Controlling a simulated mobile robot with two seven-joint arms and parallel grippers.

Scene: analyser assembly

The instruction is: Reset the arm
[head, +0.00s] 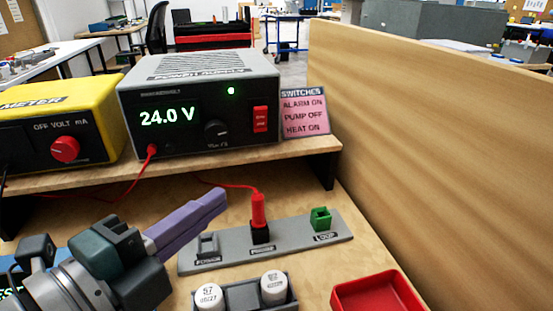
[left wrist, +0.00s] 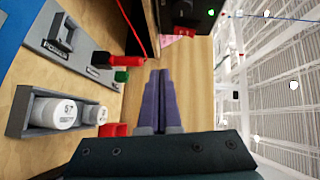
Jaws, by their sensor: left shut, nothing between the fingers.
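My left gripper (head: 217,205) comes in from the left in the head view, its purple fingers shut with nothing between them. It is held above the grey socket strip (head: 335,236), left of the red plug. In the left wrist view the same fingers (left wrist: 160,78) lie side by side and point toward the wooden panel. A red plug (head: 258,210) stands in the black middle socket (head: 260,234), with a red lead running to the power supply. The green socket (head: 320,218) marked LOOP and the grey socket (head: 207,245) look empty. My right gripper is in neither view.
The power supply (head: 205,105) reads 24.0 V on a shelf, beside a yellow meter (head: 60,115) and a pink switches card (head: 304,112). In front are a grey holder (head: 242,297) with white cylinders and a red tray (head: 378,295). A wooden panel (head: 440,130) bounds the right.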

